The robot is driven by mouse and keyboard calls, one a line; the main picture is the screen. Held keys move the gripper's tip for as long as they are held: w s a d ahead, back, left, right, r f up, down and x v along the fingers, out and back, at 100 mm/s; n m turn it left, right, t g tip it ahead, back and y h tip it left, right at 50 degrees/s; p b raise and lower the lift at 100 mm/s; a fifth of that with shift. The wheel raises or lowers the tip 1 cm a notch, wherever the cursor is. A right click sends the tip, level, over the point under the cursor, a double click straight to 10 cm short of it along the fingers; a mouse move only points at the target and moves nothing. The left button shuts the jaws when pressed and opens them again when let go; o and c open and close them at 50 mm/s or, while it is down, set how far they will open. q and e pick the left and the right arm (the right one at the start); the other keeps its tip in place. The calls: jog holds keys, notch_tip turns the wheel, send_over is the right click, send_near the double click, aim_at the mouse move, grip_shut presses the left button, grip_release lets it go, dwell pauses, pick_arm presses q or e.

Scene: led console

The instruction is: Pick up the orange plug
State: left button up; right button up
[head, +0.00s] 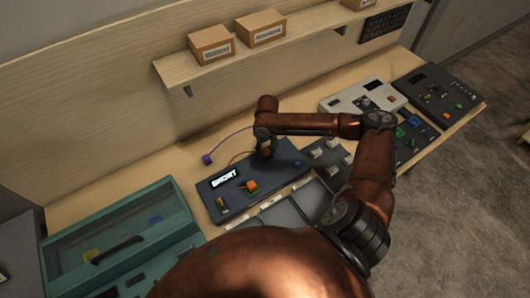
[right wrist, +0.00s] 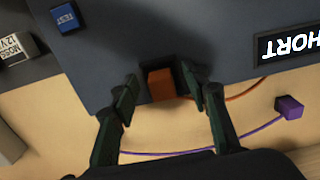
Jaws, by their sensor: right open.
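The orange plug (right wrist: 161,85) sits at the edge of the dark blue console (right wrist: 225,25), by a dark recess, in the right wrist view. Its orange cable runs off to the right. My right gripper (right wrist: 160,82) is open, with one finger on each side of the plug; I cannot tell whether either finger touches it. In the head view my right gripper (head: 264,147) points down over the back edge of the console (head: 285,165) and mostly hides the plug. My left gripper is not in view.
A purple plug (head: 207,159) on a purple cable lies on the bench behind the console. The console display (head: 224,178) reads SHORT. A teal case (head: 120,230) stands at left, and a shelf with boxes (head: 211,44) is above. Other panels (head: 362,97) fill the right side.

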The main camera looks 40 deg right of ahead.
jog(key=shift+f, duration=0.55)
jog(key=shift+c, duration=0.3)
grip_shut()
